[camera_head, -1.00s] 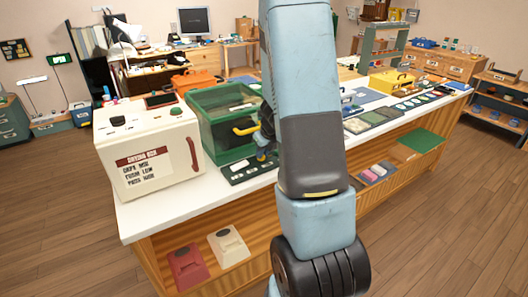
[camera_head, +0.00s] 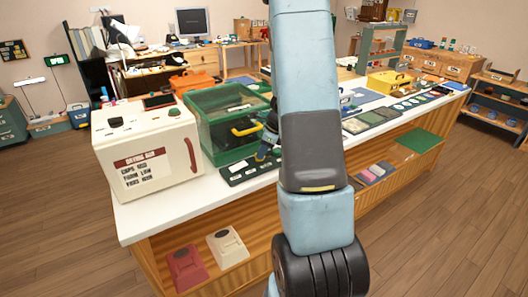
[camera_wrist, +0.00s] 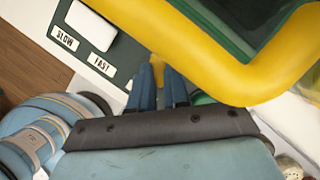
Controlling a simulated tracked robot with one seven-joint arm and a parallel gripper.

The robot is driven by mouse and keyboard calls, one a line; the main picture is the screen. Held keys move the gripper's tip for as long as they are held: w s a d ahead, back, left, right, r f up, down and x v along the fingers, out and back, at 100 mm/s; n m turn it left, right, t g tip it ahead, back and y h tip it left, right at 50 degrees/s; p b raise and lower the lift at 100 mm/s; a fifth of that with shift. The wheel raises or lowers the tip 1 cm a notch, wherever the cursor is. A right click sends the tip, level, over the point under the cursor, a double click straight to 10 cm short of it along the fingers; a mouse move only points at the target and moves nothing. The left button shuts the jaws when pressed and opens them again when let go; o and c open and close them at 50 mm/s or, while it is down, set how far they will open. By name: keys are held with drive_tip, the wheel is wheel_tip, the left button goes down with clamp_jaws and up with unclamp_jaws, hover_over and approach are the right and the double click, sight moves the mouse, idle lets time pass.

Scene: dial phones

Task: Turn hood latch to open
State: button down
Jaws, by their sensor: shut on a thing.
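The hood is a green-framed box with clear panels (camera_head: 206,140) on the white bench. A thick yellow handle (camera_head: 246,128) is on its front; it crosses the upper right of the wrist view (camera_wrist: 235,85). My gripper (camera_head: 264,152) is low in front of the hood, partly hidden by my arm. In the wrist view my gripper (camera_wrist: 160,90) has its two blue fingers close together, shut on a small yellow piece (camera_wrist: 157,64), which looks like the latch. Most of that piece is hidden by the fingers and handle.
A dark green panel (camera_wrist: 88,58) with a white switch and SLOW and FAST labels lies left of my fingers. A cream drying box (camera_head: 145,150) stands left of the hood. A yellow case (camera_head: 390,82) is farther right. The bench's front edge is close.

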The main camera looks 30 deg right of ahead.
drive_tip(key=shift+d+n, duration=0.1)
drive_tip(key=shift+n, duration=0.5)
drive_tip(key=c, duration=1.1)
unclamp_jaws()
drive_tip(key=shift+r, duration=0.15)
drive_tip(key=v, duration=1.3)
drive_tip(key=shift+w+d+r, duration=0.15)
drive_tip(key=shift+w+d, duration=0.05)
